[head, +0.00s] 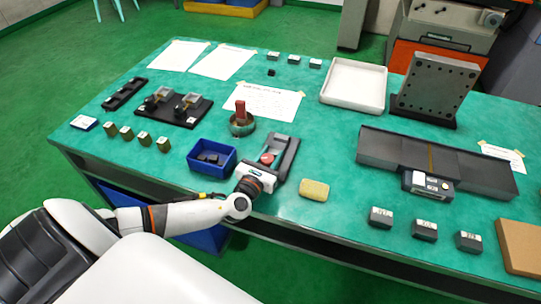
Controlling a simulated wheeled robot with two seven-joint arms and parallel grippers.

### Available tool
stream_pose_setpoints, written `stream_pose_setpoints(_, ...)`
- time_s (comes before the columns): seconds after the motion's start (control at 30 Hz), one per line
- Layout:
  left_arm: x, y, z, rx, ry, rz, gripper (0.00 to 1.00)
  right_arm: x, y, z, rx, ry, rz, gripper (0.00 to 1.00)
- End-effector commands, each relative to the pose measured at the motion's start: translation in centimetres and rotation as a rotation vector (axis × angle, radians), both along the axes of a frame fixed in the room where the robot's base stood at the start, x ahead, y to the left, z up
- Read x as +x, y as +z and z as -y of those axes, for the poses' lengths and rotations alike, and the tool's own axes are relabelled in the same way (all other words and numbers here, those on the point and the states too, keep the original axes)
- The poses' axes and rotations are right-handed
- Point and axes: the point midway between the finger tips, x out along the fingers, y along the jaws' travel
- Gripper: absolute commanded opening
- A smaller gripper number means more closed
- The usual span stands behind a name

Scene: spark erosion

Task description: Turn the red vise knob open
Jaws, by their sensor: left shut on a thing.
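The vise (289,153) is a dark grey block on the green table, just right of a blue bin. Its red knob (267,158) shows at its near left side, against the tips of my gripper. My left gripper (265,166) reaches in from the front left, with its white body low over the table edge. It is shut on the red knob; the fingers are small and partly hidden by the gripper body. My right gripper is not in view.
A blue bin (211,157) with dark parts stands close left of my gripper. A round pot with a red block (240,116) stands behind. A yellow sponge (314,190) lies to the right. Several labelled dark blocks and a long grey fixture (377,149) occupy the right side.

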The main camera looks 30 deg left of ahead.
Motion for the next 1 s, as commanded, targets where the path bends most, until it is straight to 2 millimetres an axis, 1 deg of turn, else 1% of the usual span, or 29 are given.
stream_pose_setpoints(0.17,0.0,0.1,0.0,-0.004,0.055,0.000,0.13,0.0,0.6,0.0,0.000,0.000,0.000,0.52)
stream_pose_setpoints(0.37,-0.1,0.2,-0.2,-0.006,0.186,-0.001,0.13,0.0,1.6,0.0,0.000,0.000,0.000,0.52)
stream_pose_setpoints(0.63,-0.2,0.1,-0.6,-0.006,0.436,-0.002,0.13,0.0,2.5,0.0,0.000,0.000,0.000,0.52)
stream_pose_setpoints(1.0,-0.6,0.0,-1.0,-0.003,0.786,-0.001,0.13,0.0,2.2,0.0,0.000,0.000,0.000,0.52)
